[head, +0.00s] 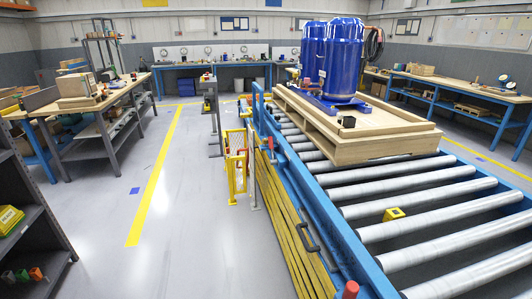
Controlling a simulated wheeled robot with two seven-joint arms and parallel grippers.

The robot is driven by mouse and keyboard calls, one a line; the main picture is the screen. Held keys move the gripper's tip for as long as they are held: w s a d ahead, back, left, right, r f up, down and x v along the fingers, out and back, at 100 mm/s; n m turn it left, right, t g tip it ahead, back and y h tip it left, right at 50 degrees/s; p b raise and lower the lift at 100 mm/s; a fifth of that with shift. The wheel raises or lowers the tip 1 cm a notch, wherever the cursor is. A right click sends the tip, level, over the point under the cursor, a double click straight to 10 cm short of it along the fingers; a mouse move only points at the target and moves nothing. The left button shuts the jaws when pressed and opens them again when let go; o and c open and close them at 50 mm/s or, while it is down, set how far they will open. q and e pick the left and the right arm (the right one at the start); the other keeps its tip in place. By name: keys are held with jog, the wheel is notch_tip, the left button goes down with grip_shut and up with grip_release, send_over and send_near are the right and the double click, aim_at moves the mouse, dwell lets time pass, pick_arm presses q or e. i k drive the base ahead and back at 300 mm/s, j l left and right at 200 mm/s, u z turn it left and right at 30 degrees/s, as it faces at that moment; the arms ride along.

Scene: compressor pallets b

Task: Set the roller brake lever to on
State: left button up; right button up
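The blue-framed roller conveyor (333,230) runs from the lower right toward the back. A red part (273,147), perhaps a lever handle, shows on its left side rail. A red knob (351,289) shows low on the same rail at the bottom edge. I cannot tell which of these is the brake lever, nor its setting. A black handle (308,238) sits on the conveyor's left side. Neither of my grippers is in view.
A wooden pallet (372,150) with two blue compressor tanks (341,62) stands on the rollers. Yellow gate-like bars (237,168) stand left of the conveyor. The floor aisle (190,215) is clear; a dark shelf (28,225) stands left.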

aim_at(273, 162)
jog(key=i+j, duration=0.15)
jog(key=i, duration=0.35)
jog(key=i+j+u, duration=0.1)
jog(key=i, duration=0.4)
jog(key=j, duration=0.1)
